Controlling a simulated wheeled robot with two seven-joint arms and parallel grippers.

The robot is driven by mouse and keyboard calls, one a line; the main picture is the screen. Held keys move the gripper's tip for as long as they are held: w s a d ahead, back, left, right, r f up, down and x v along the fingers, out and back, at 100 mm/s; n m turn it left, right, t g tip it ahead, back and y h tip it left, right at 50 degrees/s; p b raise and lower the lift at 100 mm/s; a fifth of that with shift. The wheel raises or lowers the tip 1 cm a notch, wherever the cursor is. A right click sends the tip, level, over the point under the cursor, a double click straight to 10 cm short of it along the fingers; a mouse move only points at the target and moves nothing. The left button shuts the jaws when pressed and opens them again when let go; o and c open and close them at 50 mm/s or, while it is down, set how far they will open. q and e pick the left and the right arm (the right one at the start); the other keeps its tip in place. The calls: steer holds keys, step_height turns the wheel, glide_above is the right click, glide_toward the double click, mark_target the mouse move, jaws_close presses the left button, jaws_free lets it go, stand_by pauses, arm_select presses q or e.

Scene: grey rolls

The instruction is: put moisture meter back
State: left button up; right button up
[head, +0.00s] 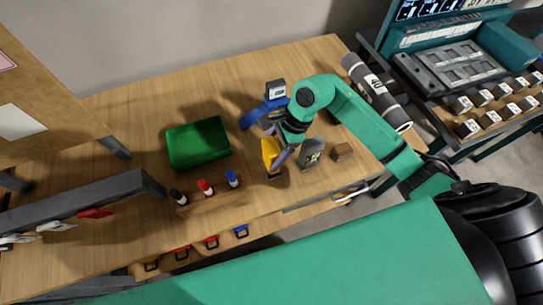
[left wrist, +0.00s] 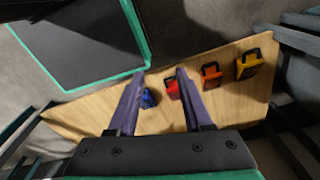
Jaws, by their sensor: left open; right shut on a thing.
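A yellow hand-held device (head: 268,154), which looks like the moisture meter, stands roughly upright near the front of the wooden table in the head view. My right gripper (head: 278,150) reaches down from the right and is shut on it. A small dark piece shows at its foot; whether the meter rests in it or hovers just above, I cannot tell. A grey block with a marked face (head: 311,153) stands just right of it. My left gripper (left wrist: 160,74) shows only in the left wrist view, open and empty, over a wooden strip with coloured locks.
A green tray (head: 198,165) lies left of the meter. A rack with black, red and blue markers (head: 206,190) stands in front. A blue stand (head: 265,110) is behind, a brown block (head: 342,151) right. Coloured locks (head: 211,242) hang along the front edge.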

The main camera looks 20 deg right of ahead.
step_height(320, 180, down, 4)
steer(key=shift+s+f+p, duration=0.15)
steer(key=shift+p, duration=0.35)
steer(key=shift+f, duration=0.2)
steer(key=shift+f+b, duration=0.15)
steer(key=shift+b, duration=0.15)
steer(key=o, duration=1.2)
steer(key=shift+c, duration=0.2)
steer(key=shift+r, duration=0.25)
steer(key=shift+d+r, duration=0.15)
steer(key=shift+r, duration=0.05)
arm_select(q)
steer(key=f+b, duration=0.1)
steer(key=b, duration=0.1)
steer(key=w+f+b, duration=0.1)
steer(key=f+b, duration=0.1)
steer(key=shift+w+f, duration=0.1)
steer(key=shift+f, duration=0.05)
arm_select(e)
steer(key=v, duration=1.1)
steer(key=shift+r, duration=0.3)
